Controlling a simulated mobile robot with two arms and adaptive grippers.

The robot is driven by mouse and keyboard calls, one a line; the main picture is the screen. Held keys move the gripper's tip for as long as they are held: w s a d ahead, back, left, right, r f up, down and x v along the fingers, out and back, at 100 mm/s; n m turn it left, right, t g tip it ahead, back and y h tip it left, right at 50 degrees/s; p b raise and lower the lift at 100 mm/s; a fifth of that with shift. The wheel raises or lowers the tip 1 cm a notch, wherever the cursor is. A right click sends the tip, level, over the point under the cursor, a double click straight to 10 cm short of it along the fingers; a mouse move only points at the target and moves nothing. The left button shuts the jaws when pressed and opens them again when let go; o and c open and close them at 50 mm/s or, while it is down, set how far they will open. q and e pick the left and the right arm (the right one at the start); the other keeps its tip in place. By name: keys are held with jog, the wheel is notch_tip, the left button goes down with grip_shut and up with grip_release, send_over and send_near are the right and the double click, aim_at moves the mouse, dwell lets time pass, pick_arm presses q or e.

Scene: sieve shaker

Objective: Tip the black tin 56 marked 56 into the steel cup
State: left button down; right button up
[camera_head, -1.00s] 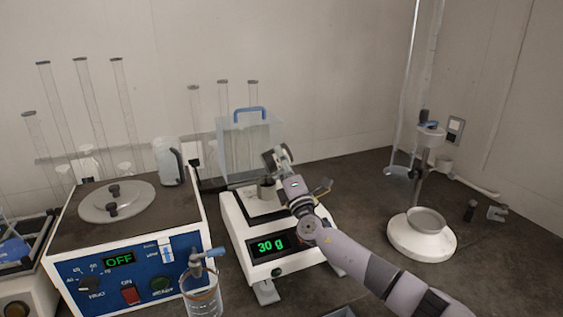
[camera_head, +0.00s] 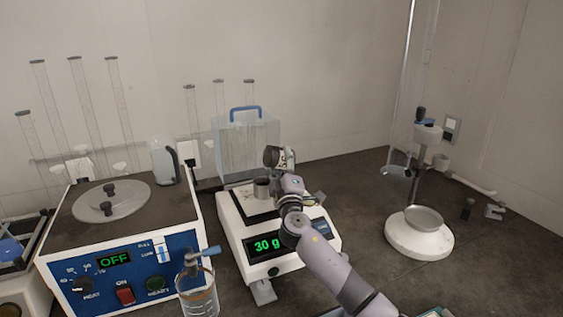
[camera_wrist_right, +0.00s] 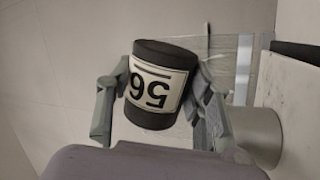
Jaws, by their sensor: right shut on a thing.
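The black tin 56 (camera_wrist_right: 155,84) is between the fingers of my right gripper (camera_wrist_right: 155,95), its white label reading 56 upside down in the right wrist view. In the head view the tin (camera_head: 271,156) is held up above the balance, tilted. My right gripper (camera_head: 284,160) is shut on it. The steel cup (camera_head: 261,188) stands upright on the balance pan, below and slightly left of the tin; it also shows in the right wrist view (camera_wrist_right: 256,135), apart from the tin. The inside of the cup is hidden. My left gripper is not in view.
The balance (camera_head: 268,262) reads 30 g. A clear box with a blue handle (camera_head: 245,145) stands behind it. A blue heater unit (camera_head: 125,265) is at left, a glass jar (camera_head: 198,292) in front. A white stand (camera_head: 419,238) is at right, with bare bench between.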

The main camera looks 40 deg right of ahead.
jog(key=shift+m+g, duration=0.3)
jog(key=shift+m, duration=0.4)
jog(key=m+g, duration=0.1)
jog(key=m, duration=0.1)
jog(key=m+g+p, duration=0.1)
jog(key=m, duration=0.2)
jog(key=shift+a+h+p, duration=0.2)
jog(key=shift+h+p, duration=0.1)
jog(key=shift+h, duration=0.1)
jog(key=shift+d+f, duration=0.1)
jog(key=shift+f, duration=0.05)
